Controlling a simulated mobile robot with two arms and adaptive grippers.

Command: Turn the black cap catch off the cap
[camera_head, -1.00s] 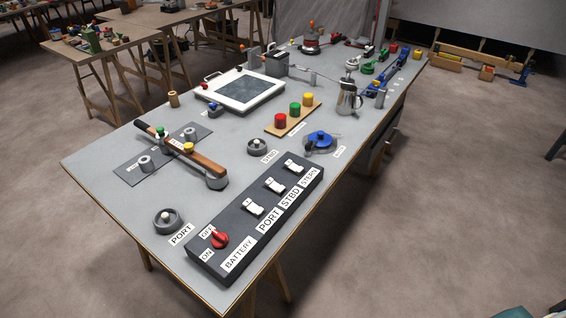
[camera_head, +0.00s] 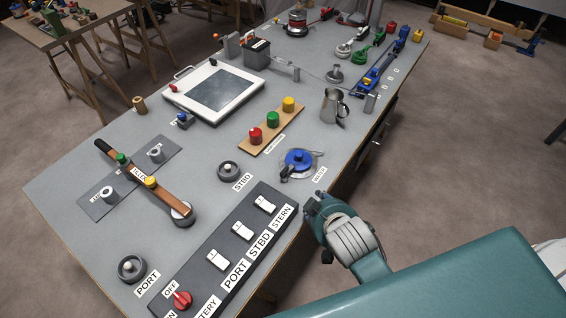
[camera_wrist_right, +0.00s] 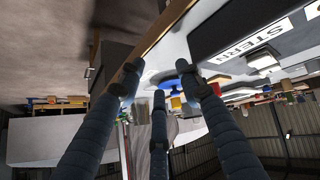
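The blue cap (camera_head: 299,159) sits on a round plate on the bench, beyond the switch panel, with a small paper label at its right. The black cap catch (camera_head: 286,173) lies at the cap's near left edge; whether it overlaps the rim is too small to tell. My right gripper (camera_head: 314,204) is over the bench's right edge, nearer than the cap and apart from it. In the wrist view its three fingers (camera_wrist_right: 158,84) are spread and empty, with blue of the cap (camera_wrist_right: 175,103) partly hidden behind them. My left gripper is not in view.
The black switch panel (camera_head: 212,275) lies along the near edge, left of my right gripper. Near the cap are a grey STBD knob (camera_head: 228,170), a board (camera_head: 249,147) with red, green and yellow pieces, and a metal jug (camera_head: 333,106). Bare bench lies between cap and jug.

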